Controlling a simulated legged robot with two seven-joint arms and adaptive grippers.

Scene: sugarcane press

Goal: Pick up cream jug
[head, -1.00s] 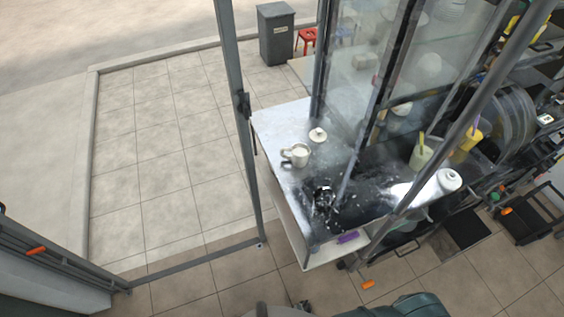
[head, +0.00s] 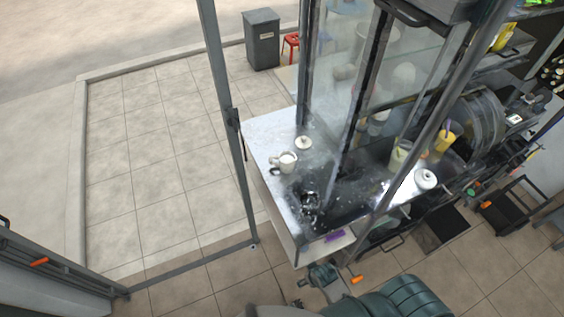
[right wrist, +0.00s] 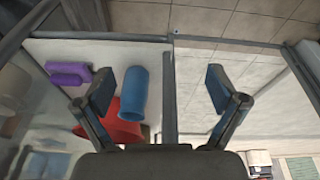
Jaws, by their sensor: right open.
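A small white jug with a handle (head: 284,161), likely the cream jug, stands upright on the left part of the metal counter (head: 268,133) in the head view. A small white lidded pot (head: 303,143) stands just behind it. My right arm comes in at the bottom, with its gripper end below the counter's front edge, apart from the jug. In the right wrist view my right gripper (right wrist: 160,92) is open, with nothing between its fingertips touching both. The jug is not recognisable in that view. My left gripper is not in view.
A glass cabinet (head: 345,80) rises behind the counter. A grey post (head: 228,130) stands at its left. A white round jar (head: 425,179) and a yellow cup (head: 441,143) stand to the right. Below the right gripper are a blue cup (right wrist: 134,95) and purple item (right wrist: 68,75).

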